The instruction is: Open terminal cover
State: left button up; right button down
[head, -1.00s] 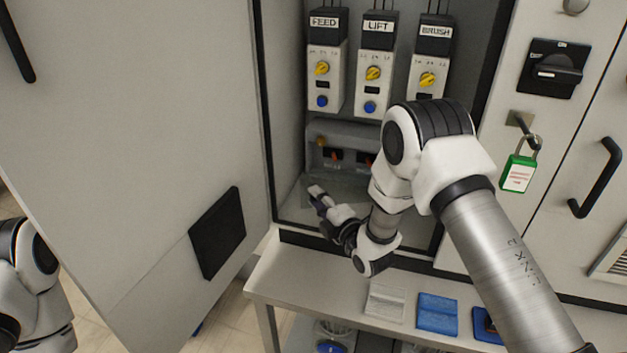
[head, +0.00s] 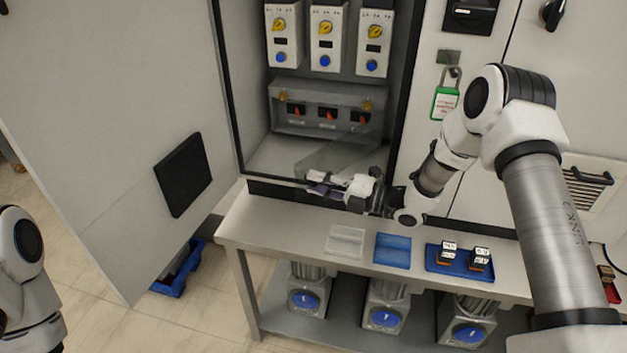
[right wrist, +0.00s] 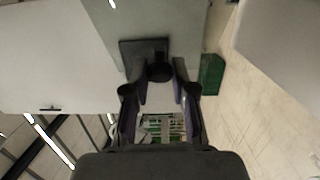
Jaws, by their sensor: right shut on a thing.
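The terminal cover (head: 335,160) is a see-through grey panel at the bottom of the open cabinet. It slopes down and outward below the terminal box (head: 326,128), whose orange-marked dark terminals show uncovered. My right gripper (head: 325,188) is at the cover's lower front edge, just outside the cabinet sill. In the right wrist view my right gripper (right wrist: 160,75) is shut on a dark round knob (right wrist: 160,71), apparently the cover's. The fingers partly hide the knob. Only my left arm's links show at the left edge; its gripper is out of view.
The open cabinet door (head: 110,130) with a black pocket (head: 184,175) stands on the left. Below, a bench (head: 270,233) holds a clear tray (head: 345,240), a blue tray (head: 393,250) and a blue holder (head: 440,266) with small blocks. A green padlock (head: 445,103) hangs right of the cabinet.

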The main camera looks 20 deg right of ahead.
dwell(0.3)
jog(key=c, duration=0.9)
grip_release()
jog(key=shift+d, duration=0.15)
jog(key=shift+c, duration=0.2)
